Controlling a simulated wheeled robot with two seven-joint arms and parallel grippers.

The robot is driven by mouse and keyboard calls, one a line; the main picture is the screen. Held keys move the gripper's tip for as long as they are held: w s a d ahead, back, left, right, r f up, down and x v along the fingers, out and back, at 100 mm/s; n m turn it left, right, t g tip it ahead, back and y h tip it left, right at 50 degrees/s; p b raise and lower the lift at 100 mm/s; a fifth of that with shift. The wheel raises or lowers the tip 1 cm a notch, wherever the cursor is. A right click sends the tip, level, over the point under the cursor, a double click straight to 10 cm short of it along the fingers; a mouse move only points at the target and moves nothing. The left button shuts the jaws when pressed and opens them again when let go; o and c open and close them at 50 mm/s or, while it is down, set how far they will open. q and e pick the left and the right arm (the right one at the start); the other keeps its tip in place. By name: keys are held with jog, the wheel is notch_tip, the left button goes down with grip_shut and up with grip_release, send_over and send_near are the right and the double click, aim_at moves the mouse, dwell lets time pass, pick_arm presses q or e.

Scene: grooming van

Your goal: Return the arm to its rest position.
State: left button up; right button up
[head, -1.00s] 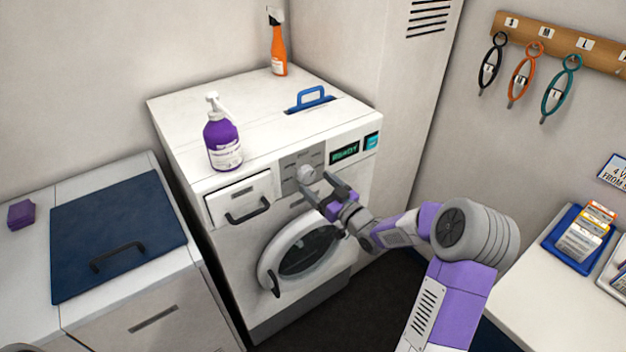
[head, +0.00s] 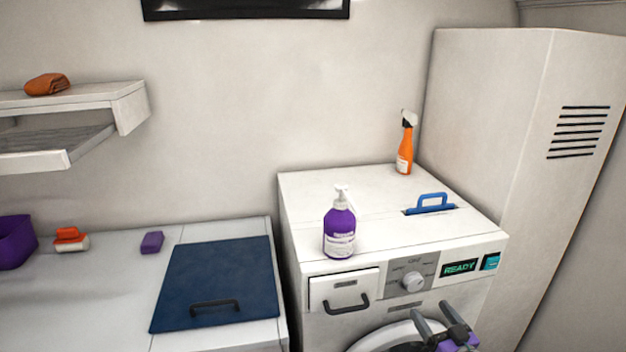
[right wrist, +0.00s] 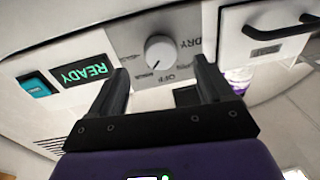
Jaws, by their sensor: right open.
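My right gripper (head: 437,327) is at the lower right of the head view, in front of the washing machine (head: 390,237). Its two dark fingers are apart with nothing between them. In the right wrist view the open gripper (right wrist: 160,85) faces the machine's panel, with the white dial (right wrist: 159,52) showing beyond the fingers. The dial (head: 413,281) is also clear in the head view, above the gripper and apart from it. Most of my right arm is below the head view. My left gripper is not in view.
A purple pump bottle (head: 340,228) and an orange spray bottle (head: 405,148) stand on the machine. The display (head: 459,267) reads READY. The drawer (head: 343,290) is shut. A counter with a blue lid (head: 217,280) is at left, a tall cabinet (head: 500,130) at right.

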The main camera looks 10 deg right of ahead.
jog(key=s+a+f+m+g, duration=0.2)
jog(key=a+f+g, duration=0.3)
jog(key=a+f, duration=0.5)
jog(key=s+a+f+m+g, duration=0.2)
jog(key=s+a+f+g, duration=0.3)
jog(key=f, duration=0.8)
jog(key=s+a+f+g, duration=0.4)
jog(key=s+a+f, duration=0.1)
jog(key=s, duration=0.3)
jog(key=s+a+f+g+y, duration=0.1)
jog(key=s+a+f+g, duration=0.3)
jog(key=s, duration=0.4)
jog(key=shift+s+a+f, duration=0.3)
jog(key=shift+a+f, duration=0.55)
jog(key=shift+a, duration=0.35)
